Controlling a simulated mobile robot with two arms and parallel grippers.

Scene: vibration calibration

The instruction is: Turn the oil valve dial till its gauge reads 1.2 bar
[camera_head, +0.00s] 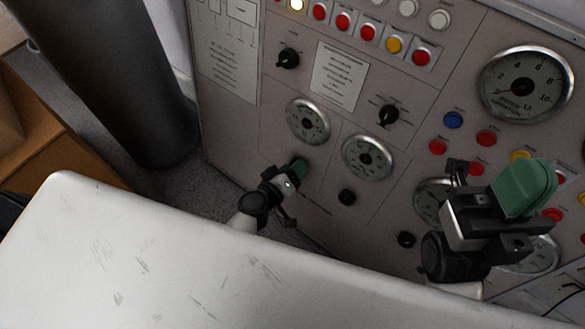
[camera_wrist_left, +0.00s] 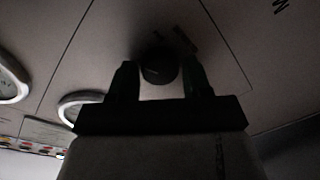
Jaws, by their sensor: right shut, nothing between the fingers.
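My left gripper (camera_head: 297,172) is at the control panel, just below the left small gauge (camera_head: 308,122). In the left wrist view its two dark fingers (camera_wrist_left: 160,78) stand apart on either side of a round black dial (camera_wrist_left: 158,68). I cannot tell whether they press on it. In the head view the gripper hides this dial. The gauge's needle and fine marks are too small to read. My right gripper (camera_head: 526,188) is shut and empty, its green fingers together in front of the panel's right part. The panel labels are not legible, so I cannot confirm which is the oil valve.
A second small gauge (camera_head: 367,157) has a black knob (camera_head: 347,197) below it. Black switches (camera_head: 388,116), coloured buttons (camera_head: 453,119) and a large gauge (camera_head: 525,85) fill the panel. A white surface (camera_head: 150,260) spans the foreground. A dark column (camera_head: 110,75) stands left.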

